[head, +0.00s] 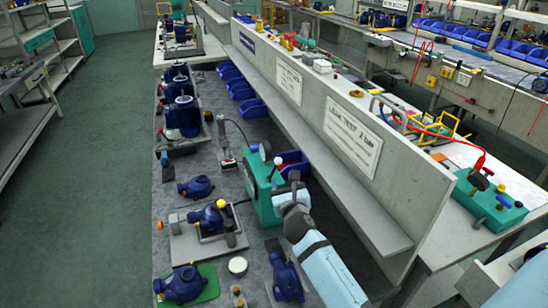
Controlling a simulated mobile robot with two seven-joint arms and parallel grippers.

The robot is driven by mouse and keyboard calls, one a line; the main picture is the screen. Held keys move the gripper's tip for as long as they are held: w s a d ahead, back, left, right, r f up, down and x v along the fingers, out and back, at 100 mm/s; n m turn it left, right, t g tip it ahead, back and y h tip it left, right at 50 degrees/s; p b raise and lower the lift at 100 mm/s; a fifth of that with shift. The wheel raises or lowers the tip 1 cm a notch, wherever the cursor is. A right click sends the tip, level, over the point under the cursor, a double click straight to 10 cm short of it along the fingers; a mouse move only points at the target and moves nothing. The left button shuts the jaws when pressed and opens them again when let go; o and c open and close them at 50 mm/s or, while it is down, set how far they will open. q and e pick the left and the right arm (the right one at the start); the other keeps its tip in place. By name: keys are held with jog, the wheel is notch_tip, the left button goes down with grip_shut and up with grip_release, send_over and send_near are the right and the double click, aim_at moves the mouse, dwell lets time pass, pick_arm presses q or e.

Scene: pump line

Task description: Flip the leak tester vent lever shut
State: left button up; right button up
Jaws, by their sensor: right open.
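A teal box (262,203), which I take to be the leak tester, stands on the grey bench below a lettered sign. A small lever with a pale ball knob (278,161) rises from its top. A dark round part (265,150) sits behind the knob. My right gripper (290,182) is open at the right edge of the box, close to the lever. I cannot tell whether it touches the lever. My right arm hides part of the box's right side. My left gripper is out of view.
A pump in a fixture (207,218) stands left of the box, with loose blue pump bodies (197,187) around it. A divider wall with a shelf (345,205) runs along the right. Another teal box (490,205) stands beyond it. Left of the bench is open floor.

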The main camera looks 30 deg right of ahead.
aim_at(275, 167)
jog(key=x, duration=1.3)
jog(key=shift+s, duration=0.1)
